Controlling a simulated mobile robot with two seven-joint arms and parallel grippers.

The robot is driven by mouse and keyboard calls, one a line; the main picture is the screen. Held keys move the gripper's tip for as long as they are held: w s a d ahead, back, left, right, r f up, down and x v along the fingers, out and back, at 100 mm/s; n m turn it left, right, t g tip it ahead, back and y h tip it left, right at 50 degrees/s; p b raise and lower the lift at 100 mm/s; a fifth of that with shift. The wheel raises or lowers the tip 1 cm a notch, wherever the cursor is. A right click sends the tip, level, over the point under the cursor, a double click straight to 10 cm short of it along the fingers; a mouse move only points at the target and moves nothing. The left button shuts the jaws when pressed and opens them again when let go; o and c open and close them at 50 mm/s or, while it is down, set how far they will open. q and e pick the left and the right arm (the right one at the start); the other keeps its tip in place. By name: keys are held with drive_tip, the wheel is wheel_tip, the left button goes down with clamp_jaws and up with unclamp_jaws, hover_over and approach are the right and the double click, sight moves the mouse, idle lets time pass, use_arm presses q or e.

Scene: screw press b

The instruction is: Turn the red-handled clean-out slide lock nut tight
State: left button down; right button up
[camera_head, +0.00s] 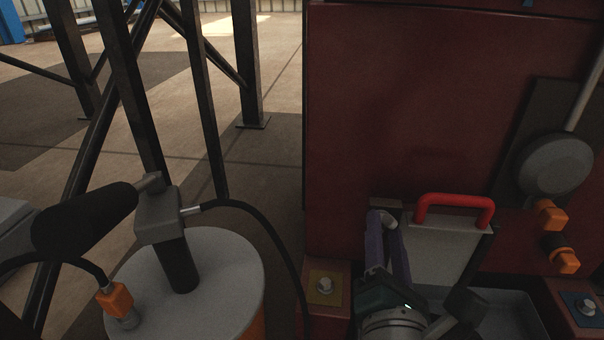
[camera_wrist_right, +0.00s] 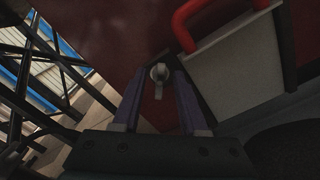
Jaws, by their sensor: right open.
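The clean-out slide is a pale grey plate (camera_head: 437,250) with a red handle (camera_head: 455,200) on top, against the dark red machine. The plate (camera_wrist_right: 237,72) and its red handle (camera_wrist_right: 185,25) also show at the upper right in the right wrist view. The lock nut (camera_wrist_right: 158,75), a small grey piece with a short lever pointing down, is left of the plate. My right gripper (camera_head: 384,218) is open, its purple fingers pointing at the machine just left of the plate. In the wrist view the nut appears between the fingertips; contact cannot be told. My left gripper is out of view.
A grey tray (camera_head: 510,312) sits below the slide. A yellow-plated bolt (camera_head: 325,287) and a blue-plated one (camera_head: 585,306) flank it. A drum (camera_head: 215,262) with a pump and black hose stands left. Black frame legs (camera_head: 248,60) rise behind over open floor.

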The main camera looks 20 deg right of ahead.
drive_tip(key=shift+c, duration=0.4)
drive_tip(key=shift+d, duration=0.1)
clamp_jaws()
drive_tip(key=shift+w, duration=0.1)
